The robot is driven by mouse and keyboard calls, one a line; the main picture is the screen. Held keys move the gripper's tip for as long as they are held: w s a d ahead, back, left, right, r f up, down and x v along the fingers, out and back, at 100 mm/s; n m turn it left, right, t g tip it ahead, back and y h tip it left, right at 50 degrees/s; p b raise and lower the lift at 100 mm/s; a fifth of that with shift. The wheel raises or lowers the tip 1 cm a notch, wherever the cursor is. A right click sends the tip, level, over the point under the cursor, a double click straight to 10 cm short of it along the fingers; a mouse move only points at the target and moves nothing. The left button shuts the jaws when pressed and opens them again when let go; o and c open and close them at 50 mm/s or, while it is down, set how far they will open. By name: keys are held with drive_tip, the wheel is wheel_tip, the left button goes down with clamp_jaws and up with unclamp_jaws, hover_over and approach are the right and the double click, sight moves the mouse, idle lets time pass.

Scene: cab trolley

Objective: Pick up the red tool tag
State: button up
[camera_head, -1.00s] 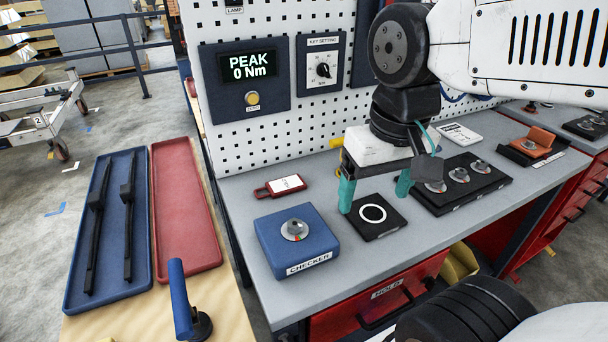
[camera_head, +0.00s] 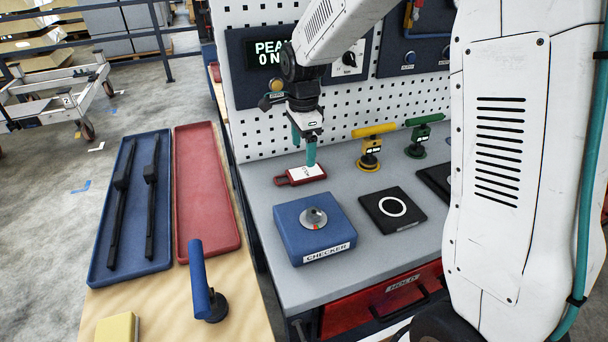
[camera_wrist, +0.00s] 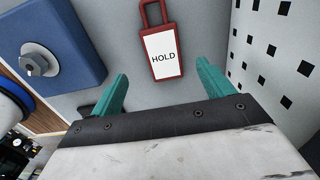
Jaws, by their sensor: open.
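The red tool tag (camera_head: 301,175) lies flat on the grey bench, behind the blue checker block and close to the pegboard. In the wrist view the tag (camera_wrist: 163,52) shows a white label reading HOLD and a red loop handle at its top. My gripper (camera_head: 304,150) is above the tag, pointing down, with teal fingers apart. In the wrist view my gripper (camera_wrist: 160,82) has its two fingers open on either side of the tag's lower end, with nothing between them. One finger partly covers the tag in the head view.
The blue checker block (camera_head: 312,228) stands in front of the tag. A black pad with a white ring (camera_head: 392,208) lies to the right. A yellow-handled tool (camera_head: 371,148) and a green-handled tool (camera_head: 420,135) stand along the pegboard (camera_head: 350,100), which rises close behind the tag.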

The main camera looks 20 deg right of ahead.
sight(304, 172)
drive_tip(key=f, duration=0.7)
drive_tip(key=shift+w+d+f, duration=0.15)
drive_tip(key=shift+w+d, duration=0.05)
drive_tip(key=shift+d, duration=0.05)
drive_tip(key=shift+c, duration=0.3)
drive_tip(key=c, duration=1)
